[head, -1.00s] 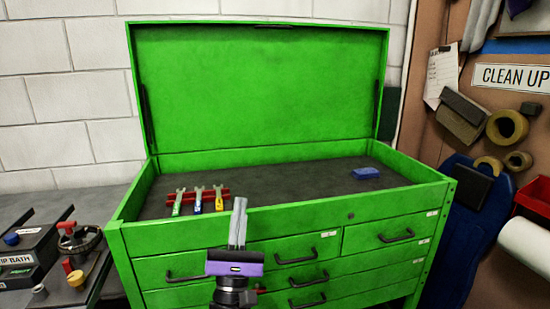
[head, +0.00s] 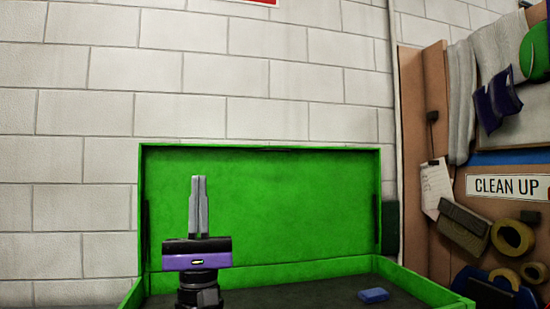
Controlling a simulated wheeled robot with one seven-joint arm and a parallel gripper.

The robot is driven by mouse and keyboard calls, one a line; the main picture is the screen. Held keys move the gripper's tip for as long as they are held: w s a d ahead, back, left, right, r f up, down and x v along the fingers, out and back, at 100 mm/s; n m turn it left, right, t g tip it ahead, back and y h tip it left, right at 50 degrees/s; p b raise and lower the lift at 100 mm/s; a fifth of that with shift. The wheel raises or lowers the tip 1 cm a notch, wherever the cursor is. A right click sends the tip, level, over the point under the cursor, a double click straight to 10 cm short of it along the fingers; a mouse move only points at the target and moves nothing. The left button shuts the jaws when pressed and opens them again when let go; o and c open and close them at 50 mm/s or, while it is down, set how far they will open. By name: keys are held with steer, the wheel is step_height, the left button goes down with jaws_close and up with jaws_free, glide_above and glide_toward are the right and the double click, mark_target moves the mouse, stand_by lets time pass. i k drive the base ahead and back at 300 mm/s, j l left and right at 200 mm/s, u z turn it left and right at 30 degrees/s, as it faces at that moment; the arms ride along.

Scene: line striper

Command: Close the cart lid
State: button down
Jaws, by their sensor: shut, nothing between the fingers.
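The green cart lid (head: 290,205) stands open and upright at the back of the green cart (head: 425,284), in the lower middle of the head view. Only the upper rim and part of the dark top tray (head: 320,295) of the cart show; its drawers are out of view below. My gripper (head: 198,180) points upward in front of the left part of the lid. Its grey fingers are together with nothing between them. It appears apart from the lid, though the depth gap is hard to judge.
A blue block (head: 374,295) lies in the cart's tray. A white brick wall (head: 250,80) is behind the lid. To the right, a brown board holds a "CLEAN UP" sign (head: 507,187), tape rolls (head: 511,236) and hanging cloths (head: 495,95).

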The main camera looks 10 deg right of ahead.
mark_target(276, 204)
steer(key=i+l, duration=0.5)
steer(key=i, duration=0.15)
steer(key=i+l, duration=0.5)
steer(key=i, duration=0.15)
steer(key=i+l, duration=0.5)
steer(key=i, duration=0.15)
steer(key=j+u, duration=0.05)
